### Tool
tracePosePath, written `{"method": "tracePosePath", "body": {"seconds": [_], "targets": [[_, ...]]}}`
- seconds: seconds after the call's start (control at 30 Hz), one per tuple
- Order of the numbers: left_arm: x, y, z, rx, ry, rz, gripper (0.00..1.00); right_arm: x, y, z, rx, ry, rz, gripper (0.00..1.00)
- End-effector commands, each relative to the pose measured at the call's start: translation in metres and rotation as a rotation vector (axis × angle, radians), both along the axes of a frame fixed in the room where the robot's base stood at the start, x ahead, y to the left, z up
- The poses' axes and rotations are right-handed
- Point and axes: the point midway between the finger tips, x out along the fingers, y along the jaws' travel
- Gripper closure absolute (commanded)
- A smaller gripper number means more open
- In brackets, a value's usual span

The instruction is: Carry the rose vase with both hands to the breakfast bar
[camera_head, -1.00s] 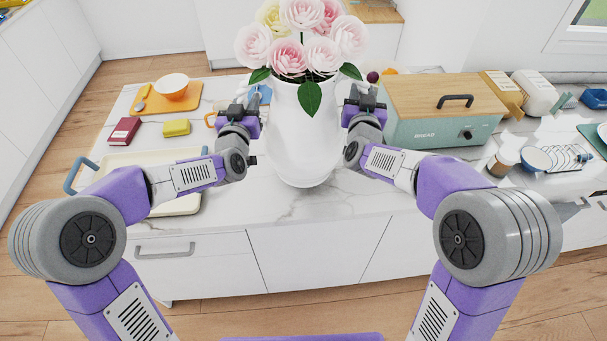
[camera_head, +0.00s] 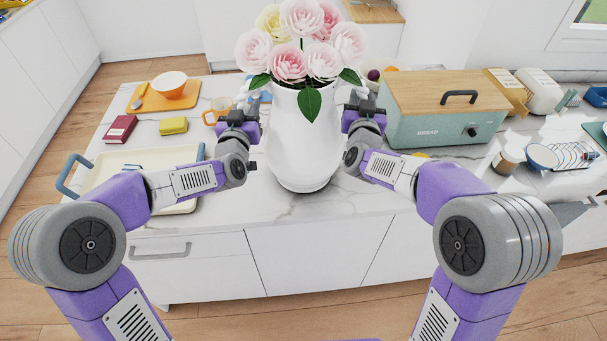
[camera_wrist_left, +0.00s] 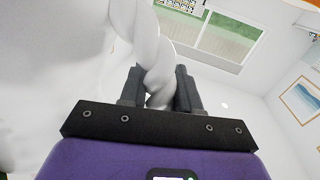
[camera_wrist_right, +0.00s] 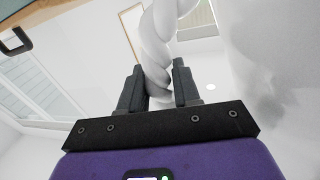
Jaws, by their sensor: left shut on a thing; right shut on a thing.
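The white rose vase (camera_head: 305,140) stands upright in the middle of the head view, in front of me, with pink, white and cream roses (camera_head: 303,40). My left gripper (camera_head: 246,106) is shut on the vase's left twisted handle (camera_wrist_left: 157,50). My right gripper (camera_head: 362,104) is shut on its right twisted handle (camera_wrist_right: 158,45). The wrist views show each handle between the fingers and the vase body beside it. The vase base is over the marble counter (camera_head: 250,205) near its front edge; I cannot tell whether it touches.
To the left are a cream tray (camera_head: 110,168) with blue handles, a red book (camera_head: 120,128), a yellow sponge (camera_head: 173,125), an orange board (camera_head: 140,100) with a bowl (camera_head: 170,85), and an orange mug (camera_head: 212,115). A green bread box (camera_head: 430,132) stands close on the right.

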Motion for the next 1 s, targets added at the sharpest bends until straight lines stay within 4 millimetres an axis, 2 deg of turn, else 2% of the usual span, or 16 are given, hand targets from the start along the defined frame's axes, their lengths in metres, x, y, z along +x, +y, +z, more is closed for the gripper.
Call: {"method": "tracePosePath", "body": {"seconds": [0.27, 0.3, 0.47, 0.77, 0.87, 1.0], "targets": [[0.0, 0.0, -0.006, -0.001, -0.015, 0.002, 1.0, 0.0, -0.001, -0.006, 0.001, -0.014, -0.002, 1.0], [0.0, 0.0, -0.012, 0.0, 0.001, 0.001, 0.65, 0.0, -0.001, -0.011, 0.001, -0.001, -0.001, 0.65], [0.0, 0.0, -0.01, 0.0, 0.0, 0.001, 0.43, 0.0, 0.0, -0.01, 0.0, -0.001, -0.001, 0.42], [-0.001, 0.0, -0.01, 0.0, 0.0, 0.0, 0.43, 0.0, 0.0, -0.01, 0.0, 0.0, 0.0, 0.42], [-0.008, 0.001, -0.01, 0.0, 0.0, 0.0, 0.43, 0.0, 0.0, -0.01, 0.0, 0.0, 0.0, 0.42], [-0.028, 0.004, -0.01, 0.0, 0.0, 0.0, 0.43, 0.0, 0.0, -0.01, 0.0, 0.0, 0.0, 0.42]]}}
